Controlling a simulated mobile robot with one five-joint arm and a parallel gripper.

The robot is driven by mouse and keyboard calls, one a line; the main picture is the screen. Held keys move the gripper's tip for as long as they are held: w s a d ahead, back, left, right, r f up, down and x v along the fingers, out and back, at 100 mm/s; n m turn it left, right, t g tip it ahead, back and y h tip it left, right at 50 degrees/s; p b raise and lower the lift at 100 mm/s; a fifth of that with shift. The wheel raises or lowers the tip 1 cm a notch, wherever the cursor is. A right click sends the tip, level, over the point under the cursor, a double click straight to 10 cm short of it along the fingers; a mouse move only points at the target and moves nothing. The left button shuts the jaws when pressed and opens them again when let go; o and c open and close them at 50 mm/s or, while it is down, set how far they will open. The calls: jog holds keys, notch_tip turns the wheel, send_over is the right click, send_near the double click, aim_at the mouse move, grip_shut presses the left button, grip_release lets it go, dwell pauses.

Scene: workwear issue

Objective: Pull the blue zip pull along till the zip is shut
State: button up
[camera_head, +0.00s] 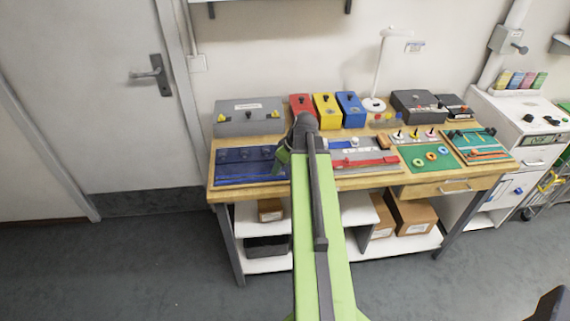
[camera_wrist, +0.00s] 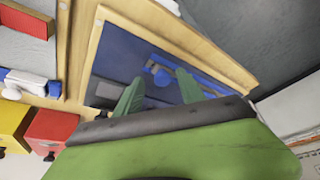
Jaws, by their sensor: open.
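The zip board is a dark blue panel (camera_head: 245,155) in a wooden frame at the bench's left front; it fills the middle of the wrist view (camera_wrist: 122,62). The blue zip pull (camera_wrist: 158,73) shows there as a small bright blue piece by a blue strip. My gripper (camera_wrist: 160,83) is open, one green finger on each side of the pull in the picture. I cannot tell whether either finger touches it. In the head view my gripper (camera_head: 284,155) is at the board's right edge, partly hidden by my arm. The zip pull cannot be made out there.
A grey box (camera_head: 247,118) stands behind the board. Red (camera_head: 301,106), yellow (camera_head: 327,110) and blue (camera_head: 351,109) boxes stand to its right. A board with a red slider (camera_head: 365,163) lies right of my gripper. The floor before the bench is clear.

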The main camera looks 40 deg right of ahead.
jog(key=p+v, duration=1.5)
jog(key=v, duration=0.2)
jog(key=shift+p, duration=0.35)
jog(key=shift+r, duration=0.15)
